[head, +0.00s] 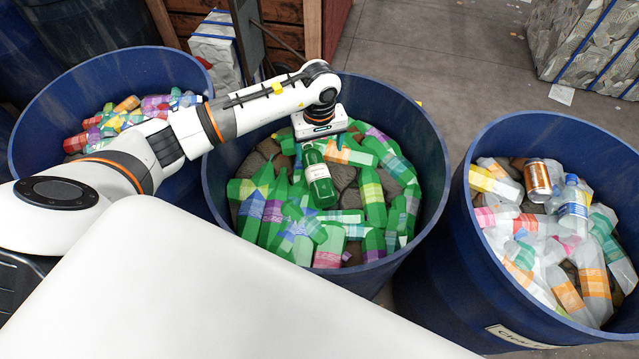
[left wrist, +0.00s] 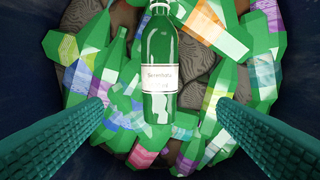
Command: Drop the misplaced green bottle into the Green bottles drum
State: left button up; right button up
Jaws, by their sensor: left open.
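The green bottle (head: 318,185) with a white label shows inside the rim of the middle blue drum (head: 432,190), just below my left gripper (head: 319,140). In the left wrist view the same bottle (left wrist: 160,108) shows whole, neck toward the top, larger and sharper than the flat-looking bottles behind it. My left gripper's two ridged fingers stand wide apart, one on each side of the bottle, with clear gaps to it. Whether the bottle rests on the pile or is in the air, I cannot tell. My right gripper is not in view.
The middle drum holds many green bottles (head: 372,198). A left drum (head: 38,112) holds mixed coloured pieces. A right drum (head: 462,235) holds clear bottles, an amber can (head: 537,180) and a blue-capped bottle (head: 572,208). Bales stand behind on the floor.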

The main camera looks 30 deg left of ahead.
pick_arm(q)
notch_tip(320, 180, up, 12)
jog(key=b, duration=0.2)
jog(key=shift+f+b, duration=0.2)
jog(key=shift+b, duration=0.15)
